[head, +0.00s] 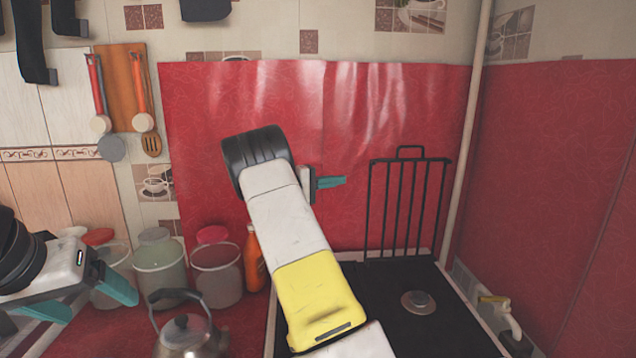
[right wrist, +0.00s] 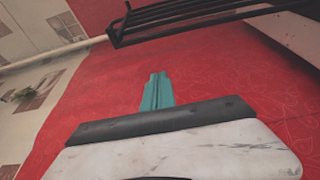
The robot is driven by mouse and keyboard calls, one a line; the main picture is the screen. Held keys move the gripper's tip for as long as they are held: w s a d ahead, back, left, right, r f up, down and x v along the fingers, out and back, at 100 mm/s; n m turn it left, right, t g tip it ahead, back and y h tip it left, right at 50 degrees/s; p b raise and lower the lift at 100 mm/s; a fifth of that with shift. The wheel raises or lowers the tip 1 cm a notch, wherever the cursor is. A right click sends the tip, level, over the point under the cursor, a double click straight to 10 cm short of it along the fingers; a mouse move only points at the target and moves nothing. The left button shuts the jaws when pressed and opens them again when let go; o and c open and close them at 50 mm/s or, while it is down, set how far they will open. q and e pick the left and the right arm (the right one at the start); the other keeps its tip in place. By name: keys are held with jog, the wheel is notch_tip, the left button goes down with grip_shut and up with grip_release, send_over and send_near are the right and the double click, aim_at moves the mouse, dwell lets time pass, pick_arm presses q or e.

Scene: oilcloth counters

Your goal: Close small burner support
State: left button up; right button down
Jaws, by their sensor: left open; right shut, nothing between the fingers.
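The small burner support is a black wire grate (head: 408,205) standing upright at the back of the black stove (head: 400,300), on the right side. Its bars also show at the top of the right wrist view (right wrist: 190,17). My right gripper (head: 331,182) is shut and empty, to the left of the grate and apart from it, in front of the red wall covering. Its teal fingers are pressed together in the right wrist view (right wrist: 157,92). My left gripper (head: 88,300) is open at the lower left, above the counter and far from the grate.
A burner (head: 418,302) lies bare on the stove before the grate. A kettle (head: 185,330), several jars (head: 160,265) and an orange bottle (head: 253,262) stand left of the stove. A pipe (head: 468,130) runs up the corner. My right arm hides the stove's left part.

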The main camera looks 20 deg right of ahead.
jog(key=s+d, duration=0.3)
jog(key=d, duration=0.3)
jog(key=shift+s+d, duration=0.3)
